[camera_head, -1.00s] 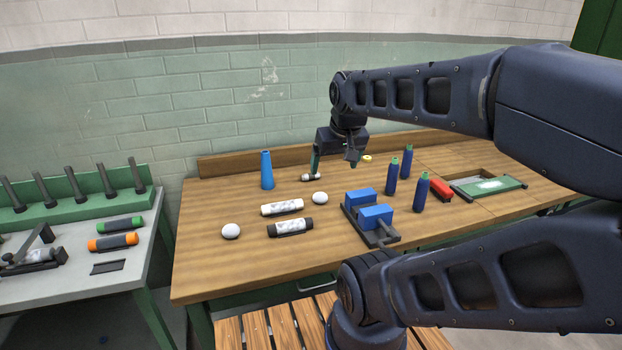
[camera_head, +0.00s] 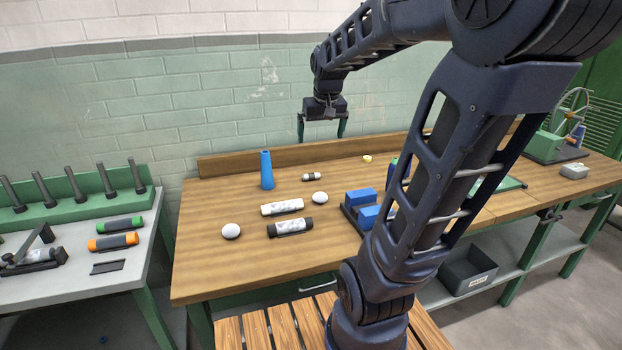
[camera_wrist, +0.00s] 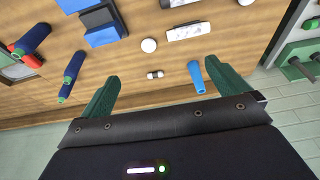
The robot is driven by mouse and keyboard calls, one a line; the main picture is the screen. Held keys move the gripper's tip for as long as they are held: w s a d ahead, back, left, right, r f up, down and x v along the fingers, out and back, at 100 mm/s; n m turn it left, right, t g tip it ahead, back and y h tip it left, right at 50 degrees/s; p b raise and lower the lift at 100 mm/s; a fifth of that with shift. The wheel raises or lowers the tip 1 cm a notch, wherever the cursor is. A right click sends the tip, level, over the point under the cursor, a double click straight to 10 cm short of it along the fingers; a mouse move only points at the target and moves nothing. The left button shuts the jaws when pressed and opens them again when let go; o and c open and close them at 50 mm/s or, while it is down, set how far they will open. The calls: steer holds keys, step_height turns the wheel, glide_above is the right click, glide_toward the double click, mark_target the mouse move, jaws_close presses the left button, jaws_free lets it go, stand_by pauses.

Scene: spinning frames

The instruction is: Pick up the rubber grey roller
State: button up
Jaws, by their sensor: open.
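A larger white roller with pale ends (camera_head: 282,207) and one with dark ends (camera_head: 290,227) lie nearer the front. I cannot tell for sure which is the rubber grey one. My gripper (camera_head: 321,136) is open and empty, pointing down, raised above the small roller and apart from it.
A blue cone (camera_head: 266,170) stands left of the small roller. Two white balls (camera_head: 231,231) (camera_head: 320,198) lie on the bench. A blue block fixture (camera_head: 360,207) is at the right, partly behind my arm. The left table holds green (camera_head: 121,225) and orange (camera_head: 113,242) rollers.

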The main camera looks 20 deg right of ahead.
steer(key=w+d+f+g, duration=0.1)
steer(key=w+d+f, duration=0.15)
steer(key=w, duration=0.95)
steer(key=g, duration=0.2)
glide_above(311, 174)
step_height(311, 174, down, 21)
steer(key=f, duration=1)
steer(key=shift+w+d+f, duration=0.1)
steer(key=shift+w+f, duration=0.05)
steer(key=shift+w, duration=0.1)
steer(key=shift+c, duration=0.2)
steer(key=c, duration=1)
